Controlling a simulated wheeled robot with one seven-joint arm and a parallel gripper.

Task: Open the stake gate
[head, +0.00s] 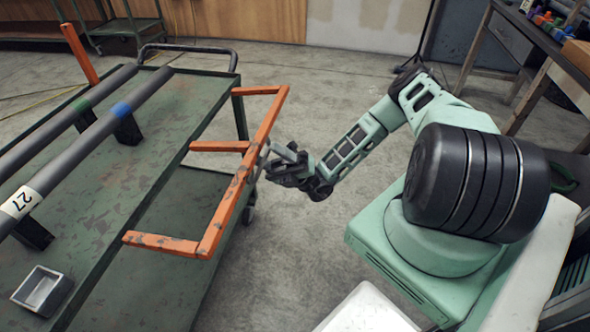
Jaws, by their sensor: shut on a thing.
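The orange stake gate (217,226) is a worn painted metal frame with a long bar and several short arms pointing left. It stands out at the right side of the green cart (165,143). My gripper (268,166) reaches the long bar from the right, near its middle, and is shut on it. The fingertips are small and partly hidden against the bar. My green and black arm extends from the right to the gate.
Two dark pipes (62,158) lie on the cart on black supports, one with a blue band and a "27" label. A metal tray (42,290) sits at the cart's near left. An orange post (79,54) stands at the far left. A workbench (545,50) is at right. Floor below my arm is clear.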

